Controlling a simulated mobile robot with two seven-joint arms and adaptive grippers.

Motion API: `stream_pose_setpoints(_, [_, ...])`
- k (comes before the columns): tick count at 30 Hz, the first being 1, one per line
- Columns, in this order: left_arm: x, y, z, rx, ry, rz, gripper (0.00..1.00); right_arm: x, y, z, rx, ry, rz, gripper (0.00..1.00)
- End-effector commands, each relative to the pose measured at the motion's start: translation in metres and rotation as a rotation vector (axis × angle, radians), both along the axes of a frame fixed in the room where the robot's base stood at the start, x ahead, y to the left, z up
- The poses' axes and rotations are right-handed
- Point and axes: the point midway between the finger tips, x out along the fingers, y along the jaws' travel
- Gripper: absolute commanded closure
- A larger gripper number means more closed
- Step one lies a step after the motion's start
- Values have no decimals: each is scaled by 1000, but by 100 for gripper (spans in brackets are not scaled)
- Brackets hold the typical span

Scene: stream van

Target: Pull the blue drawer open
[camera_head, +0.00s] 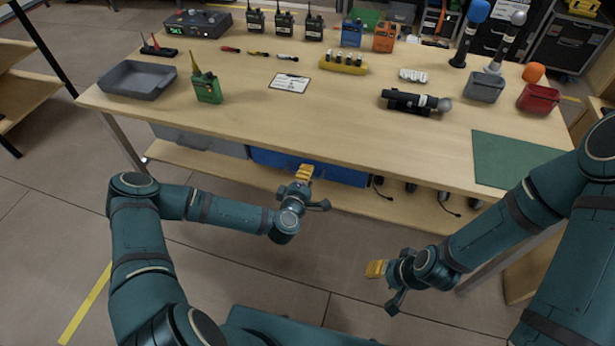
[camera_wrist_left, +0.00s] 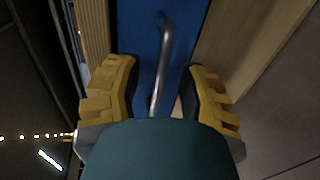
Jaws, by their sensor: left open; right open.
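The blue drawer (camera_head: 340,174) sits under the tabletop of the wooden workbench, and its front looks flush or nearly so. In the left wrist view its blue front (camera_wrist_left: 140,35) fills the top middle, with a curved metal handle (camera_wrist_left: 165,60) standing out from it. My left gripper (camera_head: 304,173) is in front of the drawer. Its two yellow fingers (camera_wrist_left: 158,95) are open, one on each side of the handle, with gaps visible between. The handle's lower end is hidden behind the gripper body. My right gripper (camera_head: 376,268) is open and empty, in front of the bench and away from the drawer.
A grey drawer (camera_head: 200,140) is left of the blue one. A wooden lower shelf (camera_head: 225,167) runs beneath, with headsets (camera_head: 445,200) at right. The tabletop (camera_head: 330,118) holds a grey tray (camera_head: 137,79), radios and microphones. The floor before the bench is clear.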

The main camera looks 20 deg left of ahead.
Motion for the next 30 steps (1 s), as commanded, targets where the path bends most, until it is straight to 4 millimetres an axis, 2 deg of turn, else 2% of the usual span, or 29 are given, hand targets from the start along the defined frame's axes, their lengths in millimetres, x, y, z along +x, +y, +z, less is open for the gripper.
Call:
stream_pose_setpoints(4, [9,0,-2,0,0,0,61,0,0,-2,0,-1,0,53])
stream_pose_setpoints(13, [10,-1,-2,0,0,-1,61,1,0,-2,0,-2,-1,53])
stream_pose_setpoints(14, [10,0,-2,0,0,-1,65,1,0,-2,0,-1,0,53])
stream_pose_setpoints(15, [10,0,-2,0,0,-1,79,1,0,-2,0,-1,0,53])
stream_pose_setpoints(17, [10,0,-2,0,0,-1,100,1,0,-2,0,-1,0,53])
stream_pose_setpoints(26, [9,0,-2,0,0,0,100,0,0,-1,0,-1,0,53])
stream_pose_setpoints(30, [0,0,-1,0,2,-1,100,0,0,1,0,0,0,53])
